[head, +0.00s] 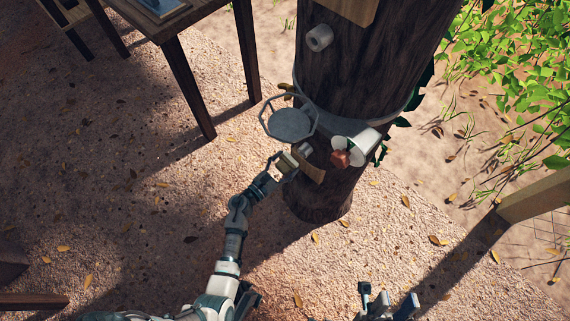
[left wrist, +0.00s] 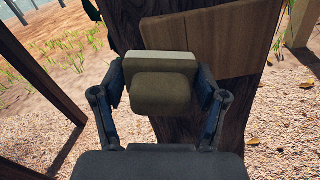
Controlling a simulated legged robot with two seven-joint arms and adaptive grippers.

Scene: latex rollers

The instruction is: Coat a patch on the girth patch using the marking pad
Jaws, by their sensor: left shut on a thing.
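My left gripper (head: 288,163) is shut on the marking pad, a pale block with a darker tan block. The pad (left wrist: 162,82) fills the space between the fingers in the left wrist view. A flat tan wooden board, which looks like the girth patch (left wrist: 225,45), lies behind the pad against the trunk.
A wooden table (head: 170,25) stands upper left. Open gravel lies left of the trunk.

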